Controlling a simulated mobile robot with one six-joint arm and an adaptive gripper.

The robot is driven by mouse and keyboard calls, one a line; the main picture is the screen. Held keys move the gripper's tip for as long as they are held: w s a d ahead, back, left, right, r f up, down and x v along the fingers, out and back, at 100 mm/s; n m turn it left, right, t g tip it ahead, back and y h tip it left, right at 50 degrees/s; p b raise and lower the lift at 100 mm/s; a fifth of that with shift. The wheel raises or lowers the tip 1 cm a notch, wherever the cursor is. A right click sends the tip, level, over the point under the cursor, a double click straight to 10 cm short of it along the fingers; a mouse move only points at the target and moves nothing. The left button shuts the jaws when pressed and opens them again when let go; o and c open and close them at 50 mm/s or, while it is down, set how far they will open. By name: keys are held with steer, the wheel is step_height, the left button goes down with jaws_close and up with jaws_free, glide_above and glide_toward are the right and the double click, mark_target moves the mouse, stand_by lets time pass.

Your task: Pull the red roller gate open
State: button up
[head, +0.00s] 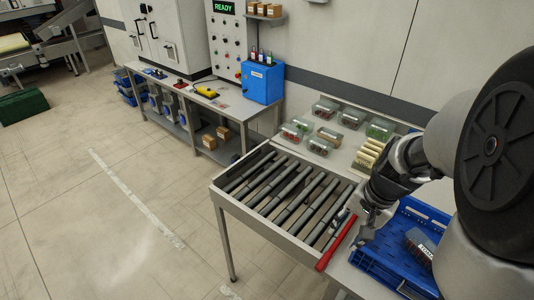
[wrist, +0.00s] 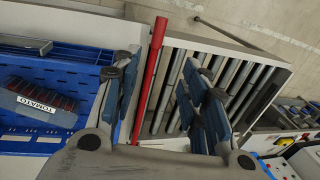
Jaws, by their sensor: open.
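The red roller gate (head: 337,243) is a long bar at the right end of the roller conveyor (head: 222,198), slanting along its edge in the head view. In the wrist view the red bar (wrist: 151,75) runs up and down between my gripper's two fingers. My gripper (head: 366,232) is open and close to the gate's upper part in the head view. In the wrist view my gripper (wrist: 157,75) has a finger on each side of the bar, with gaps showing. I cannot tell whether the fingers touch it.
A blue crate (head: 374,266) holding a tomato-labelled box (wrist: 36,102) stands just right of the gate. Clear bins (head: 326,108) and a yellowish stack (head: 367,155) sit behind the conveyor. The rollers are empty. Open floor (head: 110,240) lies to the left.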

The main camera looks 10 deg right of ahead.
mark_target(326, 259)
steer(key=f+b, duration=0.2)
steer(key=f, duration=0.3)
steer(key=w+a+f+b, duration=0.1)
steer(key=f+b, duration=0.1)
steer(key=f, duration=0.4)
steer(key=w+f+b, duration=0.1)
steer(key=f+b, duration=0.1)
steer(key=f, duration=0.4)
steer(key=shift+w+a+f, duration=0.1)
steer(key=shift+w+a, duration=0.15)
steer(key=shift+a, duration=0.05)
steer(key=shift+c, duration=0.2)
jaws_close()
